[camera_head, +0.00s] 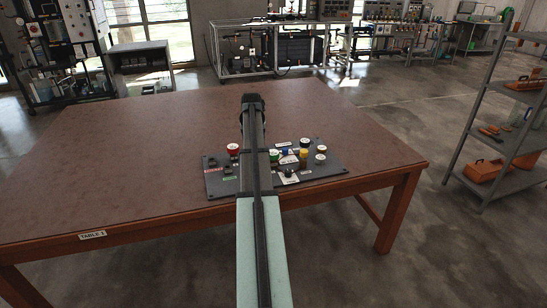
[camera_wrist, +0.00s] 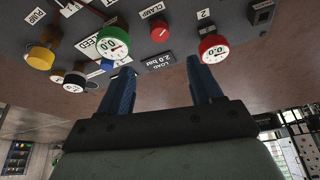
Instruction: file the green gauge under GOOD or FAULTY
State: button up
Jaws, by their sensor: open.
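The green gauge (camera_wrist: 112,42) has a white dial reading 0.0 and sits on a dark panel (camera_wrist: 180,20) in the wrist view. A green-rimmed one (camera_head: 274,155) shows just right of my arm in the head view. My gripper (camera_wrist: 160,72) is open, with nothing between its two blue fingers. In the wrist view the left fingertip appears just below the green gauge and the right one beside a red gauge (camera_wrist: 213,48). Contact cannot be told. A label (camera_wrist: 155,61) reads LOAD 2.0 bar. I cannot make out GOOD or FAULTY. My arm hides part of the panel and the gripper in the head view.
The panel lies near the front edge of a brown table (camera_head: 130,150). A yellow knob (camera_wrist: 40,57), a red knob (camera_wrist: 159,31) and other knobs crowd around the green gauge. The table's left side is clear. A grey shelf (camera_head: 480,127) stands apart on the right.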

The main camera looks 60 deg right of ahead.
aim_at(274, 152)
jog(key=shift+o, duration=0.7)
jog(key=shift+s+d, duration=0.15)
jog(key=shift+s, duration=0.1)
jog(key=shift+o, duration=1.2)
jog(key=s+d+m, duration=0.1)
jog(key=s+d, duration=0.4)
jog(key=s, duration=0.1)
jog(key=shift+s+f+g, duration=0.25)
jog(key=shift+f+g, duration=0.05)
jog(key=shift+f, duration=0.05)
jog(key=s+d+f+y, duration=0.1)
jog(key=s+d, duration=0.3)
jog(key=d, duration=0.1)
jog(key=shift+w+a+f+n+t+y, duration=0.25)
jog(key=shift+w+a+f+n+y, duration=0.5)
jog(key=shift+f+n, duration=1.15)
jog(key=shift+w+a+f+n+t+y, duration=0.15)
jog(key=shift+w+f+n+t+y, duration=0.15)
jog(key=shift+w+f+n, duration=1.5)
jog(key=shift+w+a+f+n+t+y, duration=0.4)
jog(key=shift+f+n, duration=0.75)
jog(key=shift+n, duration=1.55)
jog(key=shift+s, duration=0.1)
jog(key=shift+c, duration=0.5)
grip_shut()
